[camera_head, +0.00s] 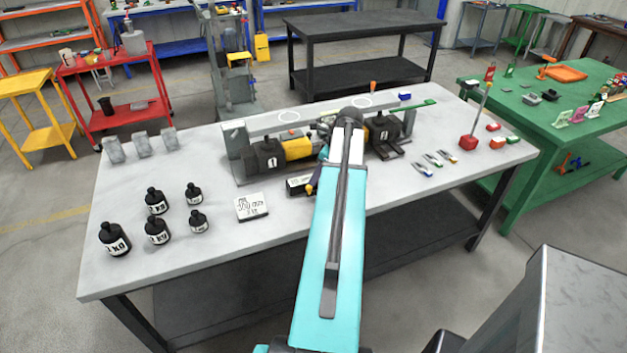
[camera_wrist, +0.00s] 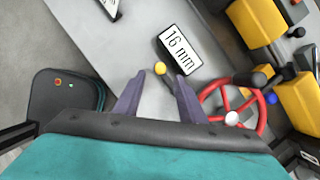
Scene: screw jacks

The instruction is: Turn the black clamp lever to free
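The screw jack rig stands at the middle of the grey table, with two black and yellow jack bodies (camera_head: 267,157). In the wrist view, a short black lever-like part (camera_wrist: 245,79) lies beside the yellow blocks, right of my gripper (camera_wrist: 159,80). I cannot tell for sure that it is the clamp lever. My gripper's two purple fingers are apart. A dark rod with a yellow ball end (camera_wrist: 160,68) shows between them; I cannot tell whether they touch it. A red handwheel (camera_wrist: 232,117) is just right of the right finger. My arm hides part of the rig in the head view.
Several black weights (camera_head: 157,232) and a "350 mm" sign (camera_head: 251,206) stand to the left on the table. Small tools (camera_head: 433,162) and red blocks lie to the right.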

